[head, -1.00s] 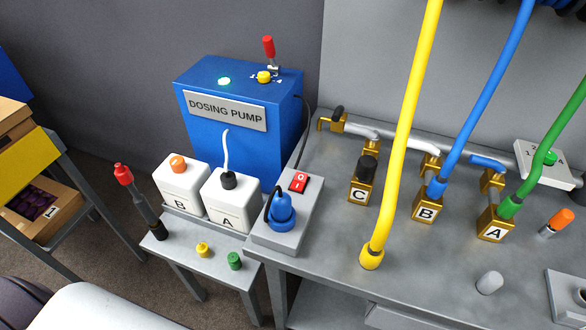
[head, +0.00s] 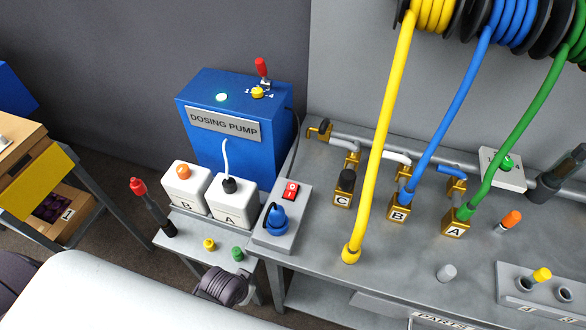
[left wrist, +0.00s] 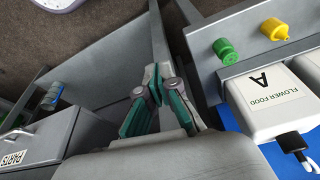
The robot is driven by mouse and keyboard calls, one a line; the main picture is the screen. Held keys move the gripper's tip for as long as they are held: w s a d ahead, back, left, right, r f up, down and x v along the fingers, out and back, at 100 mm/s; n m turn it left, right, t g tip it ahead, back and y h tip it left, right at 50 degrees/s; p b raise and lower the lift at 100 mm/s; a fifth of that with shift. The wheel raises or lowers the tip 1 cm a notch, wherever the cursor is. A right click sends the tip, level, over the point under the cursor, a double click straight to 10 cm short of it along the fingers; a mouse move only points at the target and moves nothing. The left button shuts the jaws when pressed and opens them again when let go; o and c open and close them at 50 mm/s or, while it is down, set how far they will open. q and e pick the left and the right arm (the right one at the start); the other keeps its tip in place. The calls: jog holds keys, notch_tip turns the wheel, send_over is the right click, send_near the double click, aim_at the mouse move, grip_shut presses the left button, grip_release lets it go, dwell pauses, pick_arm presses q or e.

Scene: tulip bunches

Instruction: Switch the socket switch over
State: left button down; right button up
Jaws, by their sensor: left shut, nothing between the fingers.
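The red socket switch (head: 290,190) sits on the grey socket box (head: 262,246) at the left end of the bench. A blue plug (head: 276,217) is in the box in front of the switch. My left gripper (left wrist: 157,82) is shut and empty in the left wrist view, below the small table's edge. In the head view my left wrist (head: 222,285) shows low, in front of the small table and apart from the switch; its fingers are hard to make out. The switch is not in the left wrist view. My right gripper is not seen.
The blue dosing pump (head: 225,153) stands behind white canisters A (head: 232,204) and B (head: 186,191). Yellow (head: 209,244) and green (head: 237,254) caps lie on the small table (head: 180,240). A yellow hose (head: 373,160) hangs right of the socket box.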

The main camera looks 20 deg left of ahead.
pick_arm(q)
jog(key=w+d+r+m+t+h+p, duration=0.1)
jog(key=w+d+r+p, duration=0.15)
jog(key=r, duration=0.65)
jog(key=w+d+r+t+h+p, duration=0.1)
jog(key=w+d+r+p, duration=0.15)
jog(key=r, duration=0.65)
jog(key=w+d+r+m+t+h+p, duration=0.1)
jog(key=w+r+p, duration=0.15)
jog(key=r, duration=0.65)
jog(key=w+a+r+n+t+h+b, duration=0.1)
jog(key=w+t+h, duration=0.2)
jog(key=w, duration=0.9)
jog(key=shift+w+a+n+h, duration=0.3)
jog(key=shift+w+a+h, duration=0.1)
jog(key=shift+h, duration=0.2)
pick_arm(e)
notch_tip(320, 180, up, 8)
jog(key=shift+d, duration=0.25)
pick_arm(q)
jog(key=shift+s+r, duration=0.1)
jog(key=shift+d, duration=0.1)
